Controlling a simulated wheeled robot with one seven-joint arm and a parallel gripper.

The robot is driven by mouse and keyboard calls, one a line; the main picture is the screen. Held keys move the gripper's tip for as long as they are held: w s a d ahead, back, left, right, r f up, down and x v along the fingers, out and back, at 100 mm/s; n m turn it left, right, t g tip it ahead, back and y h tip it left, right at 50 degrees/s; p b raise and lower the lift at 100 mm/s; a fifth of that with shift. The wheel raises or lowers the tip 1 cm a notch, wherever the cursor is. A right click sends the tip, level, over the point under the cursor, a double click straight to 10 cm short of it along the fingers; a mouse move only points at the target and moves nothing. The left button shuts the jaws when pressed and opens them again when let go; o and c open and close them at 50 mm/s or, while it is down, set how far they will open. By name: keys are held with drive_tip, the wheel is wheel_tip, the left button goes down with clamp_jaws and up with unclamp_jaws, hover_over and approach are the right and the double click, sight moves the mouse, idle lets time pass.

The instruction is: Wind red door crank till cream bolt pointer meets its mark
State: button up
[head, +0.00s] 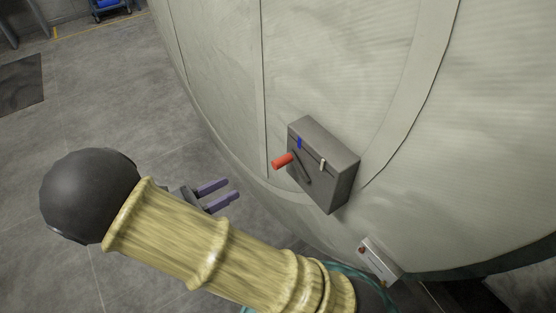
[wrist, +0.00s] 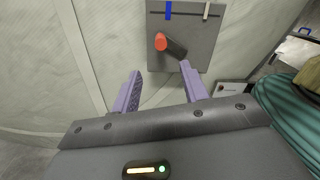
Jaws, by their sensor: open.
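The red crank handle (head: 283,160) sticks out from a dark grey box (head: 330,189) on the chamber wall. Its dark crank arm (head: 301,174) runs down and right from the handle. The cream pointer (head: 323,164) is on the box's upper front, apart from a blue mark (head: 299,143) to its left. In the wrist view the red handle (wrist: 160,42) shows beyond my fingertips, with the blue mark (wrist: 168,11) and cream pointer (wrist: 206,11) above it. My gripper (head: 232,188) is open and empty, left of and below the handle, not touching it.
A small light box with a red button (head: 378,262) sits on the wall low and right of the crank box. Teal hoses (wrist: 290,112) run along my wrist. The curved chamber wall (head: 230,60) is close on the right.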

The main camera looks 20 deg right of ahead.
sight(274, 165)
drive_tip(key=p+x, duration=0.3)
drive_tip(key=x, duration=1.1)
drive_tip(key=shift+d+r, duration=0.1)
drive_tip(key=shift+d, duration=0.15)
drive_tip(key=shift+w+d+p, duration=0.3)
drive_tip(key=shift+d, duration=0.1)
drive_tip(key=shift+s, duration=0.3)
drive_tip(key=shift+c, duration=0.2)
drive_tip(key=shift+w, duration=0.15)
clamp_jaws()
